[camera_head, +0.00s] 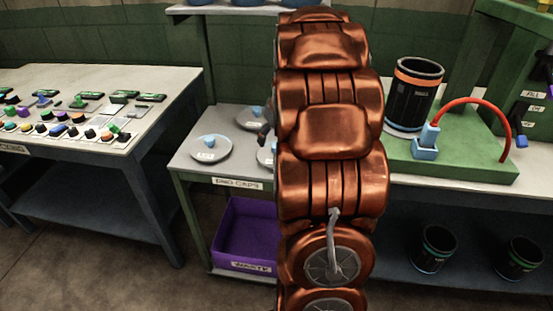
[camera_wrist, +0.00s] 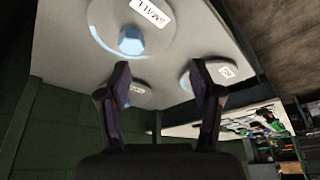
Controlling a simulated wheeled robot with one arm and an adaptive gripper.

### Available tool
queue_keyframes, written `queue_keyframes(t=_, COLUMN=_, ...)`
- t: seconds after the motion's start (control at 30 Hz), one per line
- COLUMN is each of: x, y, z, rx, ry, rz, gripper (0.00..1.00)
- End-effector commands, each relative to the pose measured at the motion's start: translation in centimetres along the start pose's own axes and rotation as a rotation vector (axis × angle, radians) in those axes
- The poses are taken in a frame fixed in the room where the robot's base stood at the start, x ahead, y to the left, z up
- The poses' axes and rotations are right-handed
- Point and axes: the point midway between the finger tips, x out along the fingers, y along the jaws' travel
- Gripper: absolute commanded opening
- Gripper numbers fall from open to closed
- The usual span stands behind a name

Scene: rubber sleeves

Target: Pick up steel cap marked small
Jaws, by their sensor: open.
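The steel cap marked SMALL (camera_wrist: 112,22) is a grey disc with a blue knob (camera_wrist: 131,40), at the top of the wrist view, partly cut off by the frame. It lies on the pale bench top (camera_wrist: 62,62). My gripper (camera_wrist: 160,85) is open and empty, with its two dark fingers apart below the knob in the picture. In the head view my copper arm hides most of the gripper. A disc (camera_head: 265,157) shows partly beside my arm there; its label cannot be read.
Two other capped discs, one at the front left (camera_head: 210,152) and one at the back (camera_head: 252,122), share the bench. A purple waste bin (camera_head: 245,235) stands below. A table with many small parts (camera_head: 160,85) is at left. A green stand (camera_head: 460,165) with a black cylinder (camera_head: 413,95) is at right.

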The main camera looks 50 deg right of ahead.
Motion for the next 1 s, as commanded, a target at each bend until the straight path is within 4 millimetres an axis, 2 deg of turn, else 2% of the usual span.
queue_keyframes(t=0.03, x=0.4, y=1.4, z=-0.1, rx=0.006, ry=0.011, rz=0.010, gripper=0.65)
queue_keyframes(t=0.1, x=0.6, y=2.5, z=-0.3, rx=0.006, ry=0.023, rz=0.020, gripper=0.65)
queue_keyframes(t=0.2, x=1.0, y=3.2, z=-0.5, rx=0.005, ry=0.029, rz=0.026, gripper=0.65)
queue_keyframes(t=0.43, x=3.1, y=3.3, z=-0.4, rx=0.005, ry=0.027, rz=0.024, gripper=0.65)
queue_keyframes(t=0.67, x=4.2, y=3.5, z=-0.3, rx=0.007, ry=0.028, rz=0.024, gripper=0.65)
queue_keyframes(t=1.0, x=8.1, y=4.0, z=-0.1, rx=0.006, ry=0.027, rz=0.024, gripper=0.65)
